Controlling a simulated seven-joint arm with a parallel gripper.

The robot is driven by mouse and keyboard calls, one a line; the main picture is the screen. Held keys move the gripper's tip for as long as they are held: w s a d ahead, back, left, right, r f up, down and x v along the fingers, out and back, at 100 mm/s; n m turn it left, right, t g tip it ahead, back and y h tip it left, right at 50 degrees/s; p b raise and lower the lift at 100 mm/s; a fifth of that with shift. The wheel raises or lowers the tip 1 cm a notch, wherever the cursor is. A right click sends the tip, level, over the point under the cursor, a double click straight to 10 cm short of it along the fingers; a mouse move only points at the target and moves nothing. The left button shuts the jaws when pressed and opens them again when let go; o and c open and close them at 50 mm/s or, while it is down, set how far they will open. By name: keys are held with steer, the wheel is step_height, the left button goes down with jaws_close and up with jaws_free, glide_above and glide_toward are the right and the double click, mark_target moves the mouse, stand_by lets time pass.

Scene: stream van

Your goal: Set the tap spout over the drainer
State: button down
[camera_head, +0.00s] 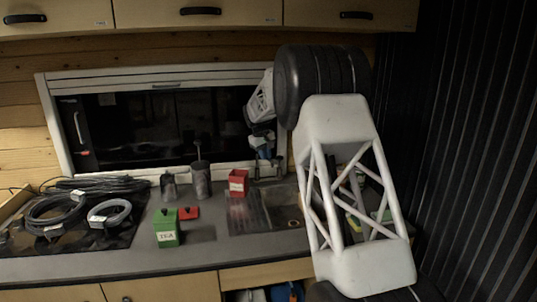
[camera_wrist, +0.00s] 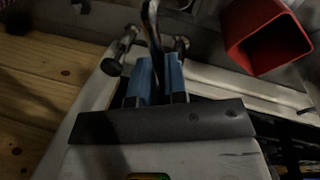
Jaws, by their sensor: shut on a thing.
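In the wrist view, the tap spout (camera_wrist: 152,28) is a curved metal pipe running up between the blue fingers of my gripper (camera_wrist: 160,68). My gripper is shut on it. Two tap handles (camera_wrist: 122,48) show either side of the spout. In the head view, my gripper (camera_head: 264,150) is low by the window's right end, behind the sink; the spout is too small and dark there to make out its direction. The ribbed metal drainer (camera_head: 247,216) lies left of the sink bowl (camera_head: 290,218), which my arm partly hides.
A red container (camera_head: 238,183) stands at the drainer's back, close to my gripper; it is open-topped in the wrist view (camera_wrist: 265,45). A green TEA tin (camera_head: 166,232), dark canisters (camera_head: 201,180) and coiled cables (camera_head: 60,215) are further left. The window frame is close behind my gripper.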

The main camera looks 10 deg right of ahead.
steer(key=w+a+m+g, duration=0.2)
steer(key=a+m, duration=0.6)
steer(key=m, duration=0.5)
steer(key=shift+w, duration=0.2)
steer(key=shift+a+r, duration=0.1)
steer(key=c, duration=1.1)
jaws_free()
steer(key=shift+c, duration=0.2)
steer(key=v, duration=0.7)
steer(key=shift+w+r, duration=0.2)
steer(key=shift+r, duration=0.1)
